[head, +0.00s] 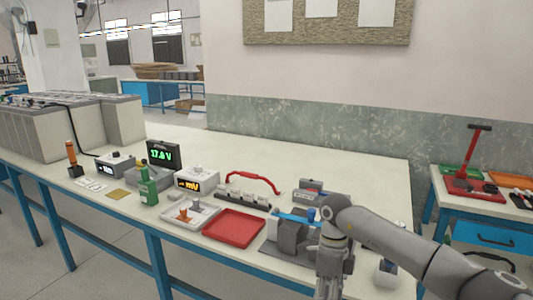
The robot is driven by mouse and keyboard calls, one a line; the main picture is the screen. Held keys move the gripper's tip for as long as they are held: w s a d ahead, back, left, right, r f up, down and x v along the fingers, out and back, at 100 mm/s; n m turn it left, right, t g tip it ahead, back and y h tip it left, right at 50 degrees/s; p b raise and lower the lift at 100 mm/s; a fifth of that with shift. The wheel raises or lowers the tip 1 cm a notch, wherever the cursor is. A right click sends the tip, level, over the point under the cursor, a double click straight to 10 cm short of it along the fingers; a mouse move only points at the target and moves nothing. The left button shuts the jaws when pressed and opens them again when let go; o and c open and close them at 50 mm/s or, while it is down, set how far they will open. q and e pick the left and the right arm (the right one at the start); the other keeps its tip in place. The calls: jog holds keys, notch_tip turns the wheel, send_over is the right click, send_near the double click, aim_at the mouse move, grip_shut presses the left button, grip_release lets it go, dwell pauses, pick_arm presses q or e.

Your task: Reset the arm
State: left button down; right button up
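One grey arm of mine comes in from the right edge and bends downward at the front right of the white workbench (370,170). Its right gripper (328,288) points down at the bottom edge of the head view. The fingertips are cut off by the frame, so I cannot tell whether it is open or shut or holds anything. The arm hides part of the bench and of a grey device with a blue part (291,232) just left of it. My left arm and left gripper are not in view.
A red tray (234,228), a rack with a red handle (246,197), meters with lit displays (163,154) and a green bottle-like item (147,187) stand along the bench front. Large grey batteries (75,124) fill the left. The bench's back right is clear. A side table (440,190) stands right.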

jog(key=s+a+f+m+t+y, duration=0.1)
jog(key=a+f+m+y, duration=0.4)
jog(key=a+y, duration=0.3)
jog(key=s+a+f+m+t+y, duration=0.1)
jog(key=a+f+m+y, duration=0.35)
jog(key=a, duration=0.55)
jog(key=w+d+f+m+t, duration=0.1)
jog(key=d+f+m+t, duration=0.2)
jog(key=f+m+t, duration=0.35)
jog(key=w+d+f+m+t, duration=0.1)
jog(key=d+f+m+t, duration=0.3)
jog(key=f+m, duration=0.55)
jog(key=s+d+f+m+g+h, duration=0.1)
jog(key=s+d+f+m+h, duration=0.4)
jog(key=s+d+f+m, duration=0.35)
jog(key=s+d+f+m+h, duration=0.5)
jog(key=s+f, duration=0.5)
jog(key=f, duration=0.2)
jog(key=s+d+f+m+g+h, duration=0.1)
jog(key=s+d+f+m+g, duration=0.1)
jog(key=s, duration=0.8)
jog(key=s+d+f+m+g+h, duration=0.1)
jog(key=s+d+f+m+g, duration=0.1)
jog(key=s, duration=0.8)
jog(key=s+d+f+m+g+h, duration=0.1)
jog(key=s+f, duration=0.4)
jog(key=s, duration=0.5)
jog(key=shift+s+d+f+m+g, duration=0.35)
jog(key=shift+d+m+g, duration=0.4)
jog(key=shift+m+g, duration=0.45)
